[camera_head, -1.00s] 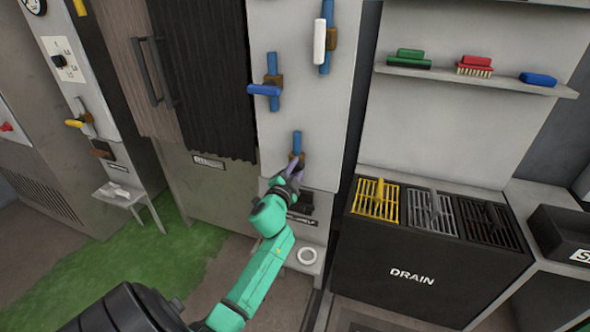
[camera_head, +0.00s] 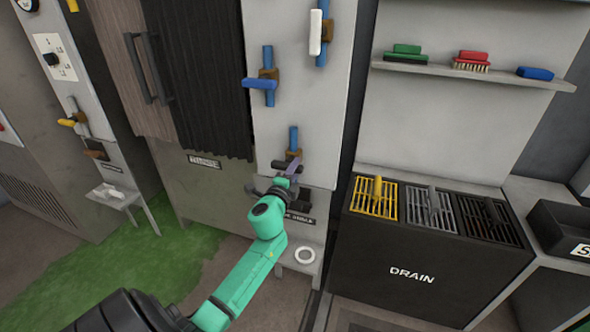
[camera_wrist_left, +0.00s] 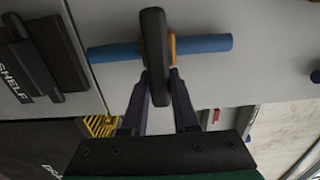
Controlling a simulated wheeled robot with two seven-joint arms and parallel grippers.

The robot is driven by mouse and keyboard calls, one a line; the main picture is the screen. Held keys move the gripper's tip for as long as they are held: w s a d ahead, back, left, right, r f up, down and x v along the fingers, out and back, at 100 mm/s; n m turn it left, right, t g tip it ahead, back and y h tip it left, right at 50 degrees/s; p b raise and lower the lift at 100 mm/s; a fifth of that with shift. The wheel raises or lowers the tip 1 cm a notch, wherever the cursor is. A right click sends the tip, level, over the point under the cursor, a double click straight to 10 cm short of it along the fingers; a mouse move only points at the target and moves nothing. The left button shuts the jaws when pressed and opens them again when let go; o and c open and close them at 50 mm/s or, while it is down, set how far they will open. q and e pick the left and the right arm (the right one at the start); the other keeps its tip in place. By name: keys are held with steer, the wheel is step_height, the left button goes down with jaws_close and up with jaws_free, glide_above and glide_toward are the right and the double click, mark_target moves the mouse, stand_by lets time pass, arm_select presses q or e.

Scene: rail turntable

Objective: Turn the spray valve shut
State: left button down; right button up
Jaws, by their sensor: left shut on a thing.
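A valve with a brass body (camera_head: 294,155) sits on a short blue pipe (camera_head: 293,138) low on the pale panel. In the left wrist view its dark lever handle (camera_wrist_left: 153,35) lies crosswise to the blue pipe (camera_wrist_left: 205,43). My left gripper (camera_wrist_left: 161,84) is shut on the lower end of this handle. In the head view my left gripper (camera_head: 291,170) reaches the valve from below and covers most of the handle. No label naming the valve can be read. My right gripper is not in view.
Above are a valve with a blue handle (camera_head: 259,84) and one with a white handle (camera_head: 315,32). A small ledge with a white ring (camera_head: 305,255) is below. A drain cabinet (camera_head: 415,270) stands right. A brush shelf (camera_head: 470,73) is above it.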

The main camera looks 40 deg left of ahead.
arm_select(q)
steer(key=shift+f, duration=0.1)
stand_by(0.3)
steer(key=c, duration=0.7)
jaws_free()
steer(key=b+v, duration=0.1)
steer(key=v, duration=1.3)
steer(key=shift+s+d, duration=0.15)
steer(key=shift+s, duration=0.15)
